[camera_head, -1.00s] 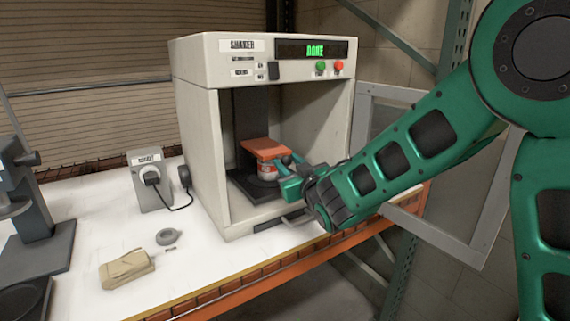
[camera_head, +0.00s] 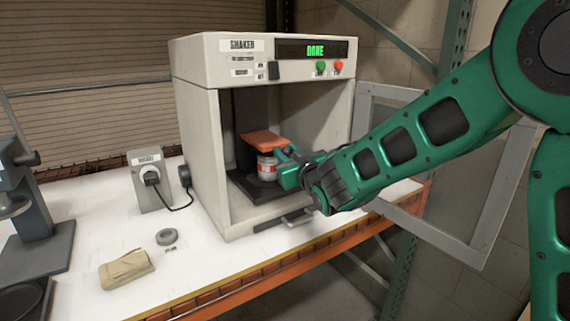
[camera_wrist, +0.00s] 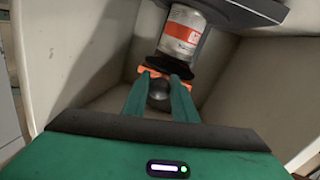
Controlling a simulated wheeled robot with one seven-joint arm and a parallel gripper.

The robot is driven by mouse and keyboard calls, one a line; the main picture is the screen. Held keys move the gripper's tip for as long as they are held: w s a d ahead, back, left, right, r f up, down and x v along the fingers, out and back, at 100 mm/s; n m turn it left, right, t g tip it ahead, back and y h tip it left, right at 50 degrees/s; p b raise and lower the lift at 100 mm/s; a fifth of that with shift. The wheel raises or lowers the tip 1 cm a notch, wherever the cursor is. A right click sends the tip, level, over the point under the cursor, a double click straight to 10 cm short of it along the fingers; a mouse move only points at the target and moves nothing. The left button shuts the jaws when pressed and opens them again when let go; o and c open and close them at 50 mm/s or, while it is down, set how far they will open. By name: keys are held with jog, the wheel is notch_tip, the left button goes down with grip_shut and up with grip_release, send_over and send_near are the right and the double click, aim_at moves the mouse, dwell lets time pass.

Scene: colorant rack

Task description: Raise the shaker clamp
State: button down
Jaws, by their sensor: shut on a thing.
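The orange shaker clamp (camera_head: 262,138) is inside the open shaker, a little above a can with an orange-and-white label (camera_head: 267,168). The can stands upright on the dark shaker base. My gripper (camera_head: 283,160) reaches in from the right. In the wrist view my gripper (camera_wrist: 159,88) is shut on the dark round knob (camera_wrist: 159,94) at the front of the clamp. Only a strip of the orange clamp (camera_wrist: 147,71) shows there, with the can (camera_wrist: 181,32) beyond it. The exact gap between clamp and can is hard to tell.
The shaker housing (camera_head: 204,150) surrounds the clamp on its sides and top; its display reads DONE. Its framed door (camera_head: 484,228) stands open at right. A switch box (camera_head: 150,182), grey ring (camera_head: 167,237) and tan bundle (camera_head: 126,269) are on the white bench at left.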

notch_tip(320, 180, up, 6)
jog(key=shift+f, duration=0.2)
jog(key=c, duration=1.7)
grip_release()
jog(key=shift+c, duration=0.2)
jog(key=shift+f, duration=0.15)
jog(key=shift+s+d+f, duration=0.1)
jog(key=shift+s, duration=0.1)
jog(key=v, duration=1)
jog(key=shift+d, duration=0.15)
